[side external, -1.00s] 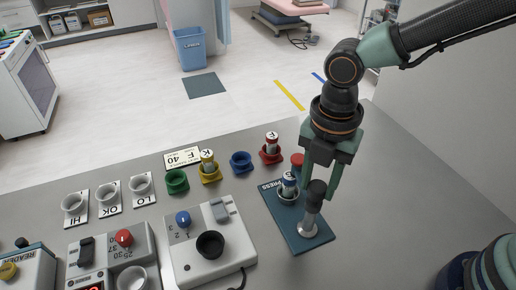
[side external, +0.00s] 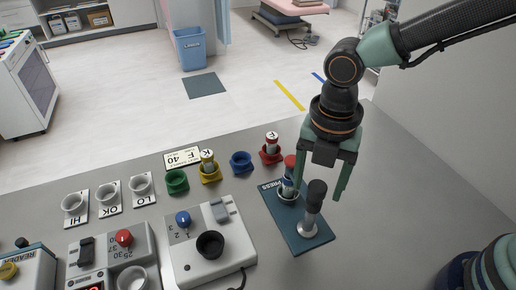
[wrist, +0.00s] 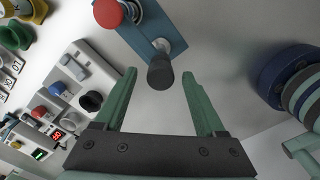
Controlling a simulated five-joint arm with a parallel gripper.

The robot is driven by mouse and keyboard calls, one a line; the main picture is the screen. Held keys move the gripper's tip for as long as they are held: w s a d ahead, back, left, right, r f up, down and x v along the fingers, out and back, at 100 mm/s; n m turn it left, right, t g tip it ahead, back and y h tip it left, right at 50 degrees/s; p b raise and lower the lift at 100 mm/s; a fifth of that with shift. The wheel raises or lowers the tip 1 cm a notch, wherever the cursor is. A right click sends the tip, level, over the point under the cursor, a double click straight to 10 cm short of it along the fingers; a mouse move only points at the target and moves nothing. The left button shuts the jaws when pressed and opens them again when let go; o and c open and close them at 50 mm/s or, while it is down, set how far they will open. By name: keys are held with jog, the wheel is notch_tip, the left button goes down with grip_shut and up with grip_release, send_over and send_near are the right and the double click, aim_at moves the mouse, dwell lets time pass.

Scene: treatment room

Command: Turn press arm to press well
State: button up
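The press is a blue base plate (side external: 310,240) labelled PRESS, with a metal post topped by a black knob (side external: 316,190). A well (side external: 287,197) at its far left end holds a banded vial (side external: 288,182). A red round head (side external: 290,161) shows directly above the vial; whether they touch I cannot tell. In the wrist view the red head (wrist: 108,14) sits beside the ring of the well, and the black knob (wrist: 160,75) lies between the fingertips. My gripper (side external: 318,188) is open, its fingers apart on either side of the knob and clear of it.
Red (side external: 271,153), blue (side external: 241,161), yellow (side external: 209,172) and green (side external: 177,181) holders stand left of the press. A grey device (side external: 212,245) with a blue knob and black cup is nearer. The table right of the press is clear up to a striped round object (side external: 490,268).

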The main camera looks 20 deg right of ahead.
notch_tip(320, 180, up, 12)
dwell(0.8)
jog(key=shift+d, duration=0.1)
jog(key=d+m+t, duration=0.5)
jog(key=d+m, duration=1.7)
jog(key=m, duration=0.5)
jog(key=shift+w+d+f+t, duration=0.25)
jog(key=shift+w+f+t, duration=0.05)
jog(key=shift+w+f, duration=0.1)
